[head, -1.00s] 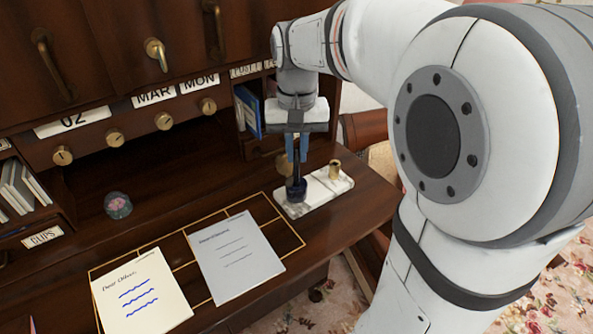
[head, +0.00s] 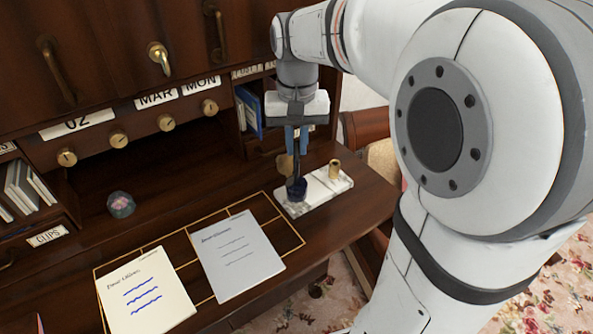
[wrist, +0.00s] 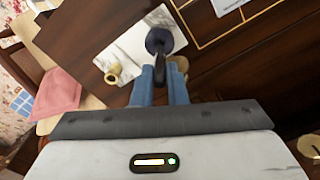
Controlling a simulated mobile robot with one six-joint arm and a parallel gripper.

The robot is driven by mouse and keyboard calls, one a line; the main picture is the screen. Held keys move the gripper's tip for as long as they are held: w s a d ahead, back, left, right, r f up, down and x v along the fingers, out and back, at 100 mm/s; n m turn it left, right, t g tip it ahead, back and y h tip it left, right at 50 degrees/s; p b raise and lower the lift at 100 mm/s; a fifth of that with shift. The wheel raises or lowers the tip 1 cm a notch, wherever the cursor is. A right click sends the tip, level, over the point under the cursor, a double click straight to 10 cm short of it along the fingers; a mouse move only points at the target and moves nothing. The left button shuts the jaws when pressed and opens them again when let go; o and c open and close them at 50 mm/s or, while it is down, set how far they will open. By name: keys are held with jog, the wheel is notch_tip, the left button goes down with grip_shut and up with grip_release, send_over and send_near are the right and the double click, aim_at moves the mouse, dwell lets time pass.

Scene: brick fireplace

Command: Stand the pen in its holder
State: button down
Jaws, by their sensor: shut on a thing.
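A dark, slender pen (head: 297,160) stands roughly upright between the blue fingers of my gripper (head: 297,143), which is shut on it. Its lower end meets a dark blue, rounded inkwell (head: 297,189) on a white marble base (head: 322,192); I cannot tell whether the tip is inside or just above. A small brass cup (head: 335,169), seemingly the holder, stands on the same base to the right of the pen. In the wrist view the fingers (wrist: 160,82) point at the inkwell (wrist: 158,40), and the brass cup (wrist: 113,73) is to their left.
Two letters (head: 147,294) (head: 237,254) lie flat on the desk at the front. A round paperweight (head: 121,204) is at the left. Pigeonholes with a blue book (head: 250,112) rise behind my gripper. The desk's right edge is close to the marble base.

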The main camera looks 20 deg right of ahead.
jog(key=shift+r, duration=0.1)
jog(key=shift+r+p, duration=1.05)
jog(key=shift+r, duration=0.25)
